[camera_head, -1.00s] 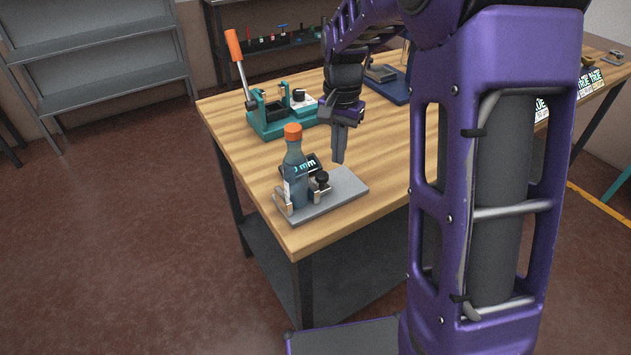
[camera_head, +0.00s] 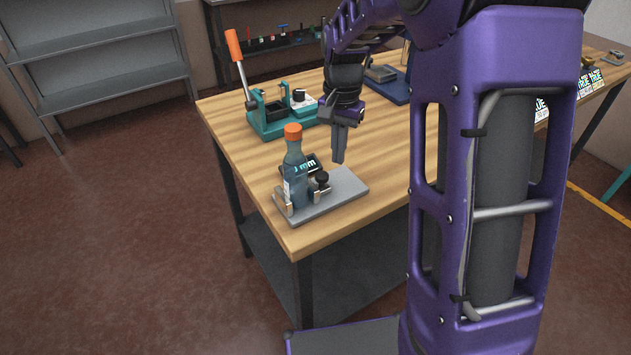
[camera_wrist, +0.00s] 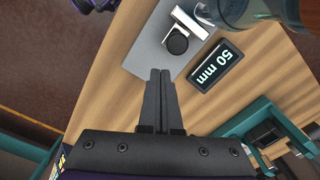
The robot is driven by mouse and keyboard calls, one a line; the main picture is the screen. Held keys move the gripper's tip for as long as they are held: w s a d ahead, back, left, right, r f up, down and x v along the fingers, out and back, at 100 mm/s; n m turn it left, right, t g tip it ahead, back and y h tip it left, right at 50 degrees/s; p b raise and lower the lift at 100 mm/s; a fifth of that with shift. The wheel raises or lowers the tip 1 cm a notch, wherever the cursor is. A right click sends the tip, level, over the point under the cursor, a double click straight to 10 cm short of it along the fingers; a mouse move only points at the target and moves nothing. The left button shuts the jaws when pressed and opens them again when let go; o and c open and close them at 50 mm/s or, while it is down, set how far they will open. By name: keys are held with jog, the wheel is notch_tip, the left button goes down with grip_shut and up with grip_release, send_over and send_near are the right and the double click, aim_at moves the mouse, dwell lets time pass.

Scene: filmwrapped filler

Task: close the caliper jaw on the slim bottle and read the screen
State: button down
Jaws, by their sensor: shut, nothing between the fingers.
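The slim bottle (camera_head: 295,172), bluish and clear with an orange cap, stands upright on the grey caliper plate (camera_head: 343,190) near the table's front corner. It stands between the caliper's metal jaws; whether both touch it I cannot tell. The black knob (camera_head: 321,178) of the sliding jaw is right of the bottle and also shows in the wrist view (camera_wrist: 176,41). My gripper (camera_head: 339,160) is shut and empty, pointing down above the plate's back edge, apart from the knob and bottle.
A teal press (camera_head: 270,120) with an orange-handled lever stands behind on the wooden table (camera_head: 240,125). A blue-based device (camera_head: 390,88) lies farther back. Small cards reading "TRUE" (camera_head: 588,83) stand at the far right. Bare table lies left of the plate.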

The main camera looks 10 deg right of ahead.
jog(key=shift+f, duration=0.2)
jog(key=shift+f+b, duration=1.55)
jog(key=shift+f, duration=0.8)
jog(key=shift+s+a, duration=0.35)
jog(key=shift+a, duration=0.55)
jog(key=shift+w+d, duration=0.1)
jog(key=shift+d, duration=0.25)
jog(key=shift+w+d+r+p, duration=0.1)
jog(key=shift+w+d+p, duration=0.05)
jog(key=shift+d+p, duration=0.15)
notch_tip(320, 180, up, 6)
jog(key=p, duration=0.4)
jog(key=shift+p, duration=0.4)
